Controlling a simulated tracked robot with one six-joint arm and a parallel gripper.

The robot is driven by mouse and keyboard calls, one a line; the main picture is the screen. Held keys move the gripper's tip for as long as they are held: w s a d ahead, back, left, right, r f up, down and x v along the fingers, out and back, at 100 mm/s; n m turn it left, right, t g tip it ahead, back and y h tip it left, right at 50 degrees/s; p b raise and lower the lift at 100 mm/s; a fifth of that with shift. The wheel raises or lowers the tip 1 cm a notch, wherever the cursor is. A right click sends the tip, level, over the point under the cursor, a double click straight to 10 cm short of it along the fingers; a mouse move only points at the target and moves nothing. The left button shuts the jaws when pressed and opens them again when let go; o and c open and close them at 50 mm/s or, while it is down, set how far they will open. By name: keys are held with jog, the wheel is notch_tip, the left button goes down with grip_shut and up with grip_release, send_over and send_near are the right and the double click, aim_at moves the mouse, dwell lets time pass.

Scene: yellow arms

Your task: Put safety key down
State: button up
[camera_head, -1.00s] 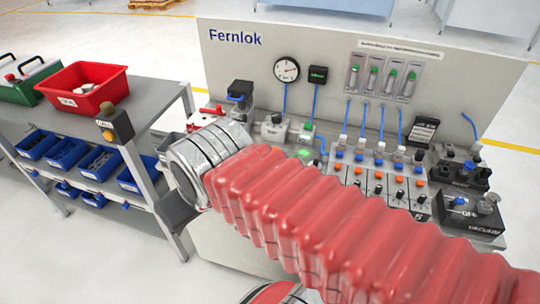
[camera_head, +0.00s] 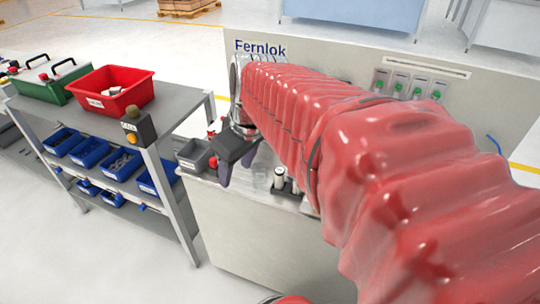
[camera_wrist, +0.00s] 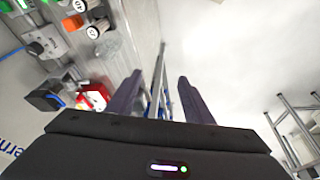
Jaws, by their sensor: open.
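My gripper (camera_head: 236,172) hangs over the left end of the Fernlok bench (camera_head: 240,225), fingers pointing down. In the wrist view my gripper (camera_wrist: 158,82) has its two dark fingers apart with nothing held between them. A red and white piece (camera_wrist: 94,97) sits on the bench to the left of the fingers, apart from them; I cannot tell if it is the safety key. A bit of red (camera_head: 210,133) shows beside the gripper in the head view. No safety key can be made out clearly.
A shelf table (camera_head: 190,110) to the left carries a red crate (camera_head: 112,104), a green box (camera_head: 45,88) and blue bins (camera_head: 90,153). Black-and-white cylinders (camera_head: 279,178) stand right of the gripper.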

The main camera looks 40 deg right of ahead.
jog(key=d+f+n+y, duration=0.1)
jog(key=d+f, duration=0.1)
jog(key=d, duration=1.1)
jog(key=d+f+n+y, duration=0.1)
jog(key=d+f+n, duration=0.1)
jog(key=d, duration=1.1)
jog(key=shift+f, duration=0.15)
jog(key=shift+w+f, duration=0.1)
jog(key=shift+x, duration=4.2)
jog(key=shift+w+d+f, duration=0.1)
jog(key=shift+x, duration=2.55)
jog(key=shift+d, duration=0.1)
jog(key=shift+c, duration=0.4)
